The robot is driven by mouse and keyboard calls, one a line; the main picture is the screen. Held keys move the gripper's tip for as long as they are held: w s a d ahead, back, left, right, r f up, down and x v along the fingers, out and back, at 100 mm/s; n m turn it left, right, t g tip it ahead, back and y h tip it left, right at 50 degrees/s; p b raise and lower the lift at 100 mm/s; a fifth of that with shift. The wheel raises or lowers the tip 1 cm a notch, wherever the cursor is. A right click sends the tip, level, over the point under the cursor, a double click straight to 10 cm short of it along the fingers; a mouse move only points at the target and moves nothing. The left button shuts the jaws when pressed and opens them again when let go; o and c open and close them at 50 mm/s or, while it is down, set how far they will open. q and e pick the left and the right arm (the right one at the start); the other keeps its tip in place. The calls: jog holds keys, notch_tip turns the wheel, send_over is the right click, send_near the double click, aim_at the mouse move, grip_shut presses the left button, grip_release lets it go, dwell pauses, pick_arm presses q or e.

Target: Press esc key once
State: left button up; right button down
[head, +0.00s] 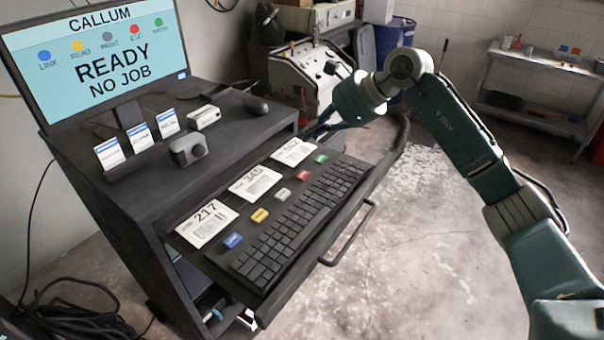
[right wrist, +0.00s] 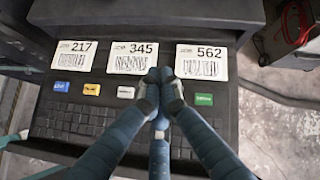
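A red key (head: 302,175) sits in the row of coloured keys above the black keyboard (head: 297,222). The monitor (head: 97,62) shows a legend of coloured dots; the red dot's label is blurred but seems to read ESC. My right gripper (head: 312,135) is at the tray's far end in the head view, apart from the red key. In the right wrist view its fingertips (right wrist: 160,78) are together, with nothing seen between them. They hide the red key's place between the white key (right wrist: 126,92) and the green key (right wrist: 204,99). My left gripper is not in view.
Blue (head: 233,239), yellow (head: 259,215) and white (head: 282,194) keys stand near the red one. Barcode cards (head: 207,222) lie behind them. A handle bar (head: 350,235) runs along the tray's front. The floor (head: 430,250) to the right is open.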

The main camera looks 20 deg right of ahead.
jog(key=b, duration=0.2)
send_over(306, 175)
notch_tip(306, 175, down, 4)
jog(key=shift+f, duration=0.2)
notch_tip(306, 175, down, 4)
jog(key=b, duration=0.2)
jog(key=shift+r+b, duration=0.2)
jog(key=shift+b, duration=0.15)
jog(key=shift+f+b, duration=0.35)
jog(key=shift+f, duration=0.15)
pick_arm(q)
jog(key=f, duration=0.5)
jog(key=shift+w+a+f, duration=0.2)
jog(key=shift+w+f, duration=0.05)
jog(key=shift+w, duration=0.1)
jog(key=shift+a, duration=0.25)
